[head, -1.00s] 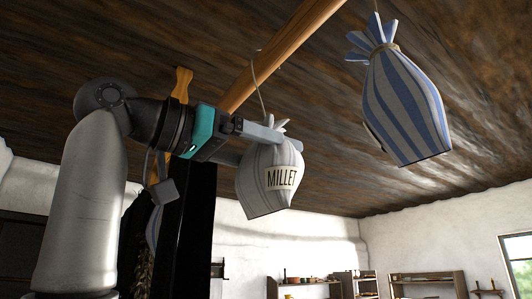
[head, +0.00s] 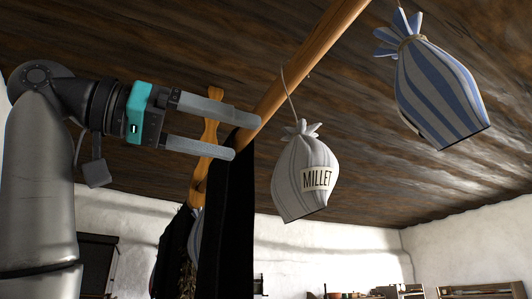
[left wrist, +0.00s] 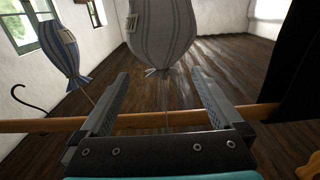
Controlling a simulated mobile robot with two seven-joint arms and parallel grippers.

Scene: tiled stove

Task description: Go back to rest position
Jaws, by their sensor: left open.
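My left gripper (head: 247,135) is open and empty in the head view, its fingers pointing right. A grey-striped sack labelled MILLET (head: 306,175) hangs by a string from a wooden beam (head: 305,60), to the right of the fingertips and apart from them. In the left wrist view, the open fingers (left wrist: 158,74) point towards a grey-striped sack (left wrist: 162,32), which appears upside down with its tied neck between the fingertips in the picture. My right gripper is in neither view.
A blue-striped sack (head: 438,90) hangs farther right; it also shows at left in the wrist view (left wrist: 62,45). Dark cloth (head: 225,215) hangs below the gripper beside an orange wooden piece (head: 205,155). Shelves (head: 485,290) stand along the far wall.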

